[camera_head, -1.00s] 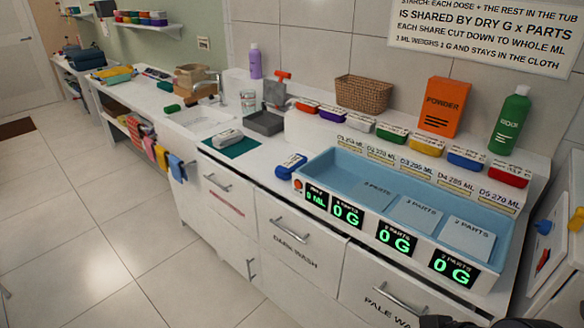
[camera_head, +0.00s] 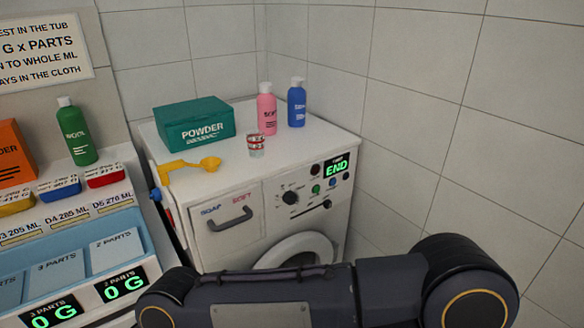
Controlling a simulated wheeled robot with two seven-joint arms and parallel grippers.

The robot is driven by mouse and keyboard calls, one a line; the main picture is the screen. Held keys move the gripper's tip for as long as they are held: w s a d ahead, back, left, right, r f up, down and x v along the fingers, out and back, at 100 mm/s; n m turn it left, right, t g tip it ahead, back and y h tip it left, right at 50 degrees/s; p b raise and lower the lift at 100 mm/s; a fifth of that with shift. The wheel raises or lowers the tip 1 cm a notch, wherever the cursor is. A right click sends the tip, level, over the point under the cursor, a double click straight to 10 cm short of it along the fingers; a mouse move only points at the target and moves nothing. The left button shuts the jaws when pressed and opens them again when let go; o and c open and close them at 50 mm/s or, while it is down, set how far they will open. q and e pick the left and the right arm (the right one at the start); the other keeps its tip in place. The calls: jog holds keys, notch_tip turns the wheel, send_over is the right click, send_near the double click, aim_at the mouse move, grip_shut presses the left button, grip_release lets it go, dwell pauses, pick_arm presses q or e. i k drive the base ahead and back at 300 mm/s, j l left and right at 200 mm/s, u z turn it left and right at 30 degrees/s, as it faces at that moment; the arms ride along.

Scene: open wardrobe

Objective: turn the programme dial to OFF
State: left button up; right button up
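The programme dial (camera_head: 290,197) is a black round knob on the front panel of the white washing machine (camera_head: 240,262). Its pointer and any OFF mark are too small to read. The machine's display (camera_head: 337,165) reads END in green. Coloured buttons and a slider sit near the dial. One of my dark arms crosses the bottom of the view, in front of the machine's round door. Neither gripper shows, so their states are hidden.
A blue tub (camera_head: 143,222) is at the left. A tiled wall closes the right.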

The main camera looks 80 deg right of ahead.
aim_at(290, 198)
jog(key=z, duration=3)
jog(key=i+z, duration=0.45)
jog(key=i+j+z, duration=0.15)
jog(key=z, duration=0.3)
jog(key=i, duration=0.05)
